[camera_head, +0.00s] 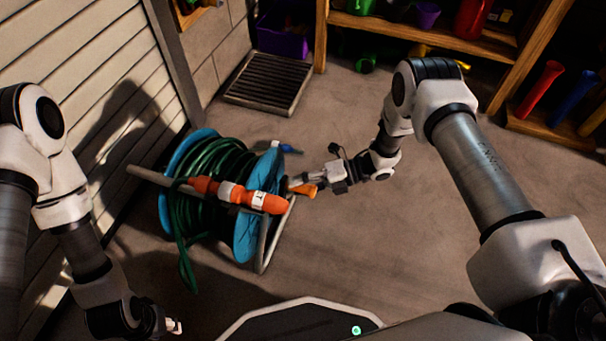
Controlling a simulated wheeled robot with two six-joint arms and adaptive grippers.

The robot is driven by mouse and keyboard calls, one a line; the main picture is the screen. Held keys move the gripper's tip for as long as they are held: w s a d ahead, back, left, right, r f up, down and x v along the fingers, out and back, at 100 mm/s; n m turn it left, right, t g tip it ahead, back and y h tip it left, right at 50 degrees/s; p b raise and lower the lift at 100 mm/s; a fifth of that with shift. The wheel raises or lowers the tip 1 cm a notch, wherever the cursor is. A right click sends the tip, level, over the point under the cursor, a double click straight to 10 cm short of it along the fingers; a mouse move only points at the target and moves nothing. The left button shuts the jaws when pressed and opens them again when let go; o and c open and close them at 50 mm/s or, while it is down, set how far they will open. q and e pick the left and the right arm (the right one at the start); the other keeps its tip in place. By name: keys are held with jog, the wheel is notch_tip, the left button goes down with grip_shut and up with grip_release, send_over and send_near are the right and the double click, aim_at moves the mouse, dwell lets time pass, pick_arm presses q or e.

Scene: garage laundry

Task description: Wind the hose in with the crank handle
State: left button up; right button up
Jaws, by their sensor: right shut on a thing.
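The hose reel has blue discs (247,235) and stands on the floor left of centre, on a grey tube frame (276,240). Dark green hose (205,165) is wound on its drum, and a loop hangs down in front. The crank handle (306,191), orange-yellow, is on the reel's right side. My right gripper (312,182) is shut on it, partly covering it. My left gripper (174,326) is low at the left, apart from the reel; its fingers are too small to read.
A slatted grate (268,83) lies on the floor behind the reel, with a purple bin (283,38) beyond. Wooden shelves (430,32) with containers stand at the back right. A slatted wall (85,70) is close on the left. The floor right of the reel is clear.

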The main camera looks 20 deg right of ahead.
jog(key=s+a+f+p, duration=0.1)
jog(key=s+a+p, duration=0.3)
jog(key=s, duration=0.4)
jog(key=shift+a+f, duration=0.2)
jog(key=shift+a, duration=0.4)
jog(key=f, duration=0.1)
jog(key=s+a+f, duration=0.1)
jog(key=s+f, duration=0.1)
jog(key=shift+s+a+f+b, duration=0.2)
jog(key=shift+a+f+b, duration=0.15)
jog(key=shift+a+b, duration=0.05)
